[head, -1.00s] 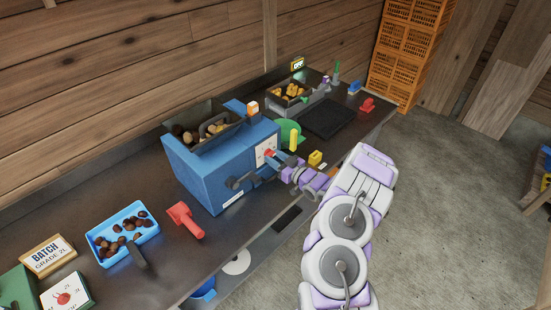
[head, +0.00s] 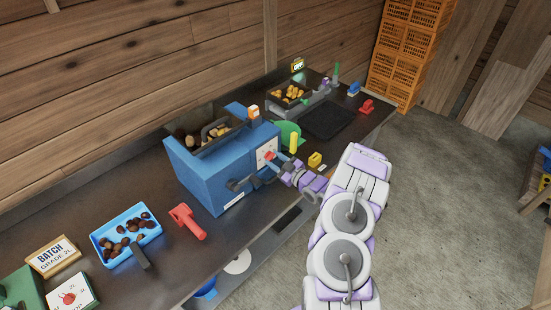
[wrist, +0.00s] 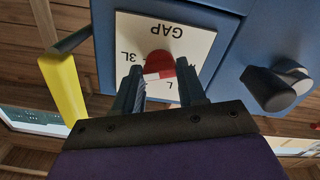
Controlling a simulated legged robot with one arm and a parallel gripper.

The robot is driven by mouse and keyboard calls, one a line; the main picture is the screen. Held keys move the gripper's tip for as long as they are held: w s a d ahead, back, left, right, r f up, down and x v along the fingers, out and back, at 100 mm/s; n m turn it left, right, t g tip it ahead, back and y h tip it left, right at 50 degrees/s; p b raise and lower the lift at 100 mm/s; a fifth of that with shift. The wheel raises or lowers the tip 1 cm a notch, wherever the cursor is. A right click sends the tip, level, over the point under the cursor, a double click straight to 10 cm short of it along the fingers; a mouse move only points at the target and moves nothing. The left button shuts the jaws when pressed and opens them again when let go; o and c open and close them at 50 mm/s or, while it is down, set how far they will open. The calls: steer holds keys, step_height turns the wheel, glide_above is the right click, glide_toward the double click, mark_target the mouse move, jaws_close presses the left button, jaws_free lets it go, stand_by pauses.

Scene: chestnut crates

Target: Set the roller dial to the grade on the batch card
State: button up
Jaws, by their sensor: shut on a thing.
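The batch card (head: 54,255) at the left end of the bench reads "BATCH GRADE 2L". My gripper (wrist: 160,82) is shut on the knob, one finger on each side. In the head view my gripper (head: 281,164) reaches the blue machine's (head: 205,180) front.
A dark crank (head: 236,184) sits left of the dial on the machine. A yellow lever (wrist: 64,88) stands close by my gripper. A blue tray of chestnuts (head: 128,222) and a red tool (head: 187,221) lie left. Orange crates (head: 408,50) stand at the far end.

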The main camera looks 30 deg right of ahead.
steer(key=n+p, duration=0.1)
steer(key=n, duration=0.3)
steer(key=shift+f+n, duration=0.1)
steer(key=shift+n, duration=1.5)
steer(key=o, duration=1.1)
steer(key=shift+p, duration=0.3)
steer(key=shift+c, duration=0.2)
steer(key=p+v, duration=0.1)
steer(key=v, duration=1.6)
steer(key=shift+s, duration=0.2)
steer(key=shift+w+d, duration=0.15)
